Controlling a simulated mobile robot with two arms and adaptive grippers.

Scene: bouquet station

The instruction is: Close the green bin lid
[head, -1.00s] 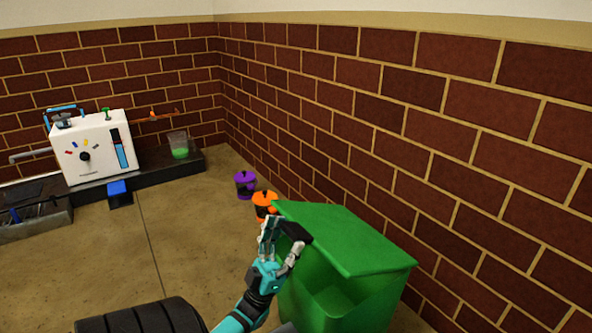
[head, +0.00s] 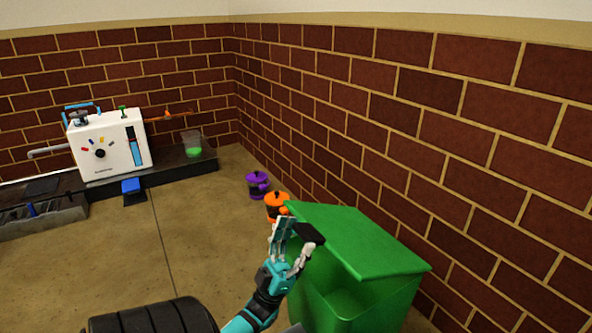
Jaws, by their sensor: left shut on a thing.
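The green bin (head: 385,306) stands at the lower right by the brick wall. Its green lid (head: 352,238) is tilted and partly raised, with a gap at the front that shows the inside of the bin. A black handle (head: 311,233) sits at the lid's left front edge. My left gripper (head: 297,236) is shut on this handle, with its fingers on either side of it. The gripper hides part of the handle and of the lid's edge. My right gripper is not in view.
An orange pot (head: 277,205) and a purple pot (head: 257,186) stand on the floor behind the bin, along the wall. A white machine (head: 112,143) and a beaker with green liquid (head: 192,145) stand on a dark ledge at the back left. The middle floor is clear.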

